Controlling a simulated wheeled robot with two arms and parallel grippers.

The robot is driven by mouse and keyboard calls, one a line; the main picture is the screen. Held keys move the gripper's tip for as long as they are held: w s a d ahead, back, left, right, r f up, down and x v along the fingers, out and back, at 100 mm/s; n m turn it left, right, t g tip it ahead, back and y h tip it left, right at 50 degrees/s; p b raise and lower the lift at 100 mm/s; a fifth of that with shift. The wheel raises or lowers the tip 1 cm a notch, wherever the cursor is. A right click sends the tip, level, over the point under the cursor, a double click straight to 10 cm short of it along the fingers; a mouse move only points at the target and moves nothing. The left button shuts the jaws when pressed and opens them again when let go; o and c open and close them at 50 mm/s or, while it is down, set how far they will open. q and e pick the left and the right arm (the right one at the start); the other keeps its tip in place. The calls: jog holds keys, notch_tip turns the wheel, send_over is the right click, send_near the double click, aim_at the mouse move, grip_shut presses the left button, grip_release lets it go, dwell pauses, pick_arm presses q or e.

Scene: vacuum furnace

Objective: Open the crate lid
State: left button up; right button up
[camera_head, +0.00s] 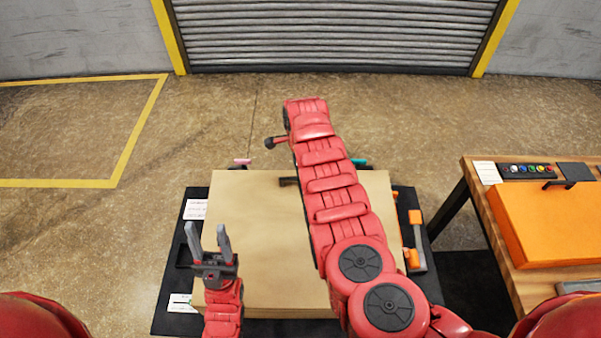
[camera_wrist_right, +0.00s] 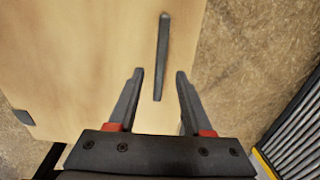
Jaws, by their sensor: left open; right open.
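The crate is a large beige wooden box with its flat lid (camera_head: 250,215) closed, in the middle of the head view. A dark bar handle (camera_head: 288,181) on the lid's far part is partly hidden by my right arm. In the right wrist view the handle (camera_wrist_right: 163,50) runs lengthwise, and its near end appears between the open fingers of my right gripper (camera_wrist_right: 160,72). No contact is visible, and the height gap cannot be told. In the head view the right gripper is hidden behind its arm. My left gripper (camera_head: 207,228) is open and empty over the crate's left side, pointing away.
The crate stands on a black base (camera_head: 175,265) with orange latch-like parts (camera_head: 415,217) on the right. A wooden table (camera_head: 470,190) at right holds an orange case (camera_head: 550,222) and a button panel (camera_head: 525,170). Open floor lies behind, before a roller shutter (camera_head: 340,35).

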jog(key=shift+w+f+b, duration=0.15)
jog(key=shift+f+b, duration=0.65)
jog(key=shift+f, duration=1.05)
grip_shut()
